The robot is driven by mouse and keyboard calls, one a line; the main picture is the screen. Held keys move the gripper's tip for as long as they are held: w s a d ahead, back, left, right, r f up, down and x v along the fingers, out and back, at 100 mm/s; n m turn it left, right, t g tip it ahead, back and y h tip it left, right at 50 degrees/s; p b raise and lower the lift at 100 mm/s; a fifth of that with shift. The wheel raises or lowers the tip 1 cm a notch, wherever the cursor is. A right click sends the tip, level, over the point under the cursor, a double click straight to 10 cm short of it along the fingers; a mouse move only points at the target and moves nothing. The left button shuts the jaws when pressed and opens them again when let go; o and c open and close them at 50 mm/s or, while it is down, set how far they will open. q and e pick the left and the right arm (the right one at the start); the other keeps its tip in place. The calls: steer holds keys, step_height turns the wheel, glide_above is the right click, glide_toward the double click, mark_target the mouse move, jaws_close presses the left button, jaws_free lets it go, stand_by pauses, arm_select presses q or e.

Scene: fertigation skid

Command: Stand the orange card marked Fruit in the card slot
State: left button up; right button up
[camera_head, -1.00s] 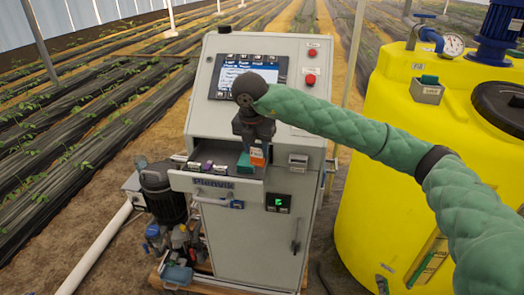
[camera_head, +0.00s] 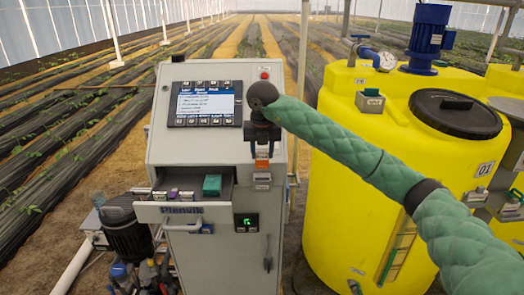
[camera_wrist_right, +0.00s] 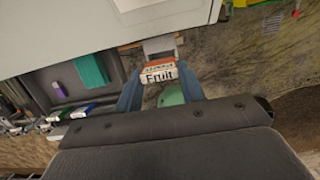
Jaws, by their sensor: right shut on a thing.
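My right gripper (camera_head: 262,158) is shut on the orange card marked Fruit (camera_head: 262,164), in front of the cabinet's right side. In the right wrist view the card (camera_wrist_right: 158,74) sits between the two fingertips, its white Fruit label facing the camera. The card slot looks to be the small grey holder (camera_head: 262,178) on the cabinet front, just below the card in the head view. In the wrist view a grey bracket (camera_wrist_right: 159,46) lies just beyond the card; whether they touch I cannot tell. My left gripper is not in view.
The open drawer (camera_head: 174,212) is left of my right gripper, with a teal block (camera_head: 212,185) and several small labelled things in it. The screen (camera_head: 205,104) is above it. A yellow tank (camera_head: 345,200) stands close on the right.

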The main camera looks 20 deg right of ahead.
mark_target(262, 167)
steer(key=shift+f, duration=2.55)
steer(key=shift+f+b, duration=0.45)
steer(key=shift+f, duration=0.1)
steer(key=shift+f+b, duration=0.3)
steer(key=shift+w+f+b, duration=0.1)
steer(key=shift+f+b, duration=0.2)
steer(key=shift+f, duration=0.05)
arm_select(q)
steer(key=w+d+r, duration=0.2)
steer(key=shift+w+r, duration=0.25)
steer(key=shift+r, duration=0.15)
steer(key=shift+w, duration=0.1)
